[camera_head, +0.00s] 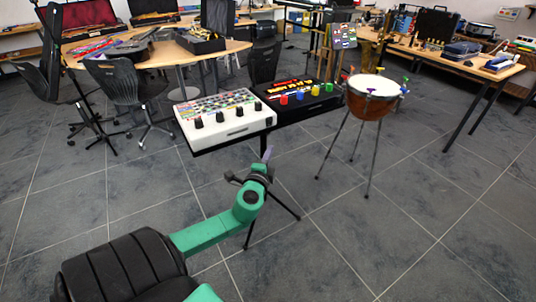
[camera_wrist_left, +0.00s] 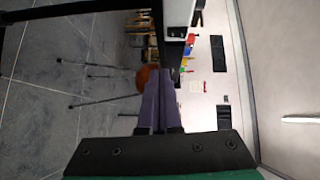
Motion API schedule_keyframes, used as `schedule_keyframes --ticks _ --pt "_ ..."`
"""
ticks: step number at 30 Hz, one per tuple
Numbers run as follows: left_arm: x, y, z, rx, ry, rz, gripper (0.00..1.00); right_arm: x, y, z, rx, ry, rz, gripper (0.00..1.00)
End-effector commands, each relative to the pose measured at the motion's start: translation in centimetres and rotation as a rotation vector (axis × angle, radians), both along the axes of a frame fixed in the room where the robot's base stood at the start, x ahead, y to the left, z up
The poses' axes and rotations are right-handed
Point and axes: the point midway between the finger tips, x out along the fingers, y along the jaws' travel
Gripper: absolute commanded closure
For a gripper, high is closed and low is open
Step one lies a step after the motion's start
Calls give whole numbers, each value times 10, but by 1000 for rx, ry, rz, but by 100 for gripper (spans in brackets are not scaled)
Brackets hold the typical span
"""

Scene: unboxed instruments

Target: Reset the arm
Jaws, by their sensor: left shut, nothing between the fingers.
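My left arm comes in from the lower left in the head view, and its gripper (camera_head: 267,156) is in front of the stand with the two instrument boxes. In the left wrist view the gripper's purple fingers (camera_wrist_left: 158,105) are together with nothing between them. A white box with black knobs (camera_head: 224,116) sits on the stand behind and above the gripper. A black box with coloured knobs (camera_head: 298,97) sits to its right. The gripper looks apart from both boxes. My right gripper is in neither view.
A copper kettledrum (camera_head: 373,97) on thin splayed legs stands right of the stand. Tables with instruments and cases (camera_head: 150,52) stand at the back left, with a dark chair (camera_head: 125,90) before them. Another long table (camera_head: 460,62) is at the back right. The tiled floor at the front right is clear.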

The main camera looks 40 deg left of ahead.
Motion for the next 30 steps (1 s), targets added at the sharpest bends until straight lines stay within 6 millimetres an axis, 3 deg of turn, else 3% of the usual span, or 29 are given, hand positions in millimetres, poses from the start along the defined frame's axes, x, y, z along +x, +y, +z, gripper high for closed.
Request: schedule_keyframes --ticks 6,23,26,29,30 --pt "-20 -11 -2 1 0 -1 100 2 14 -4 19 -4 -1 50" --pt "-20 -10 -3 -2 2 1 100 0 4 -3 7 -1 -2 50" --pt "-24 -2 -27 -48 57 24 100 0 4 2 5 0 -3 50" --pt "-40 15 -89 -171 191 80 100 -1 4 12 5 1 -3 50" --pt "-52 19 -122 -239 259 107 100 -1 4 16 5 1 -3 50"
